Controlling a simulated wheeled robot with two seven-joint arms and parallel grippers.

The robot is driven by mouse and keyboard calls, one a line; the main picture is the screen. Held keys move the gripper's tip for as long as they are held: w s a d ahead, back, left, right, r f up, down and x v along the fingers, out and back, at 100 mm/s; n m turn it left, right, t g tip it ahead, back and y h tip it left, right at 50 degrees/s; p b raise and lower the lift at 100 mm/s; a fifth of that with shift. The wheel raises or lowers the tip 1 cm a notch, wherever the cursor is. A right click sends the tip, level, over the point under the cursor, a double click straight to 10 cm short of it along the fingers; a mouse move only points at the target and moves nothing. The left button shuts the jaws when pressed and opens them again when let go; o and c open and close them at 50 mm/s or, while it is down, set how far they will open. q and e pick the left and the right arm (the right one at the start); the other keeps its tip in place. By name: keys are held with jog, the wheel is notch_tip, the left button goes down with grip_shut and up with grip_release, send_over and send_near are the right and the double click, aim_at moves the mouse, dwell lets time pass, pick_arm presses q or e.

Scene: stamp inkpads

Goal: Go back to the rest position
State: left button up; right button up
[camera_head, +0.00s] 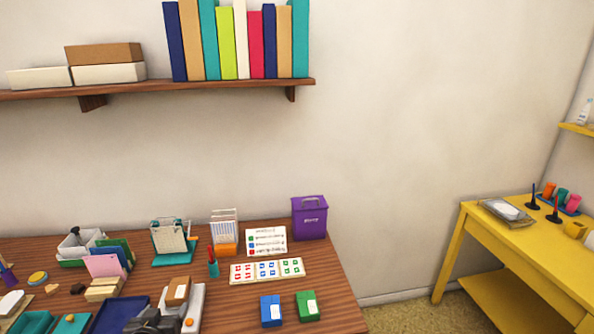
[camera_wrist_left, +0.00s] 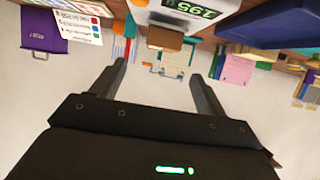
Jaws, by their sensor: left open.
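My left gripper (camera_head: 152,322) shows as a dark shape at the bottom edge of the head view, in front of a white scale (camera_head: 196,300). In the left wrist view its two fingers (camera_wrist_left: 160,76) stand apart with nothing held between them. A blue inkpad (camera_head: 271,311) and a green inkpad (camera_head: 307,306) sit side by side near the table's front right, apart from the gripper. Behind them lies a white card (camera_head: 267,270) with red, blue and green marks in three sections. My right gripper is in neither view.
A brown box (camera_head: 178,290) sits on the scale; its digital display (camera_wrist_left: 200,8) shows in the wrist view. A purple bin (camera_head: 310,218), a legend card (camera_head: 266,241) and a pen cup (camera_head: 213,268) stand behind. A dark blue tray (camera_head: 112,317) lies left of the gripper.

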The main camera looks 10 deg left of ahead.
pick_arm(q)
jog(key=s+d+f+m+g+h, duration=0.25)
jog(key=s+d+f+g, duration=0.3)
jog(key=s+d, duration=0.5)
jog(key=s+d+f+m+g+h, duration=0.3)
jog(key=s+d+f, duration=0.35)
jog(key=s, duration=0.75)
notch_tip(320, 180, down, 25)
jog(key=s+g, duration=0.2)
jog(key=s+a+f+g+y, duration=0.1)
jog(key=s+a+f, duration=0.1)
jog(key=s+f, duration=1.2)
jog(key=shift+s+a+f+m, duration=0.35)
jog(key=shift+s+a+f, duration=0.05)
jog(key=shift+s, duration=0.6)
